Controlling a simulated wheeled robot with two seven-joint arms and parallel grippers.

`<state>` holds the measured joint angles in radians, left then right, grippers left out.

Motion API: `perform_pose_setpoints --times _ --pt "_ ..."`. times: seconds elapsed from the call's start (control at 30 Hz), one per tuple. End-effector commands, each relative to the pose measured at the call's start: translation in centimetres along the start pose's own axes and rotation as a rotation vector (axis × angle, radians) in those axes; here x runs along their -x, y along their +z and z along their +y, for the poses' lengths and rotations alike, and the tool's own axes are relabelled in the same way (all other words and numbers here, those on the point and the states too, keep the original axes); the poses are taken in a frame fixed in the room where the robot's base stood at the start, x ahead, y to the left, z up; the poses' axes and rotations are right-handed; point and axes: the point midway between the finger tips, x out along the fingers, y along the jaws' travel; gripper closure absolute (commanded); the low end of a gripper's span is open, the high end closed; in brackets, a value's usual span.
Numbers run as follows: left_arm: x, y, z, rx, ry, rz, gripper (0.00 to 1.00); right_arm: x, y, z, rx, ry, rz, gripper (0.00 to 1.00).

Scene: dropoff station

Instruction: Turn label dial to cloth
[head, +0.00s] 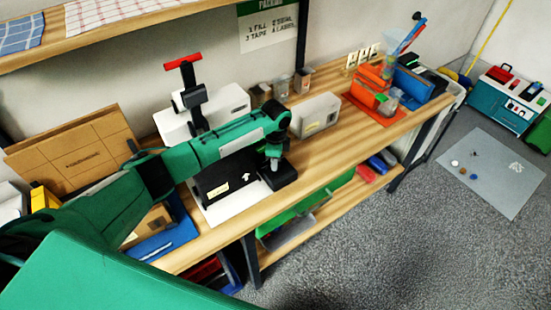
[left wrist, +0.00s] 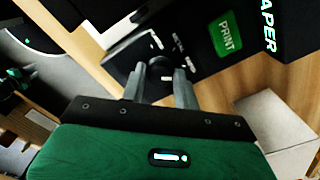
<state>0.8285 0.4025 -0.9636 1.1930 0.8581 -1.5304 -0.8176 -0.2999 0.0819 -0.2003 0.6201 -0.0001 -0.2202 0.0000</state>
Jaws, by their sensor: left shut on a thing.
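The black label machine (head: 225,178) stands on the bench with a yellow tag and a white arrow on its side. My left gripper (head: 273,163) reaches down onto the machine's front end. Small white marks show beside the fingers. My right gripper is not in view.
A grey box (head: 316,113) stands right of my left wrist, with small containers (head: 281,87) behind it. A red-handled press (head: 184,65) stands behind my forearm. Orange and blue bins (head: 372,88) stand farther right. Cardboard (head: 75,155) leans at left.

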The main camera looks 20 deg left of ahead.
Motion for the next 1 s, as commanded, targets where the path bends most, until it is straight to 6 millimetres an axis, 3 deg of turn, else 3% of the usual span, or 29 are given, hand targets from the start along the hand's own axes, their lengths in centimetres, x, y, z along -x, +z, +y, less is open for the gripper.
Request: perform_pose_setpoints --times 0.5,1.0 --pt "0.05 -0.04 -0.07 -0.465 -0.002 0.002 0.92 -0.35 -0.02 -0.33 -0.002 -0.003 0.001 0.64" --pt "0.08 -0.04 -0.06 -0.691 -0.002 0.001 0.92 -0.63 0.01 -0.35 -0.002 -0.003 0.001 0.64"
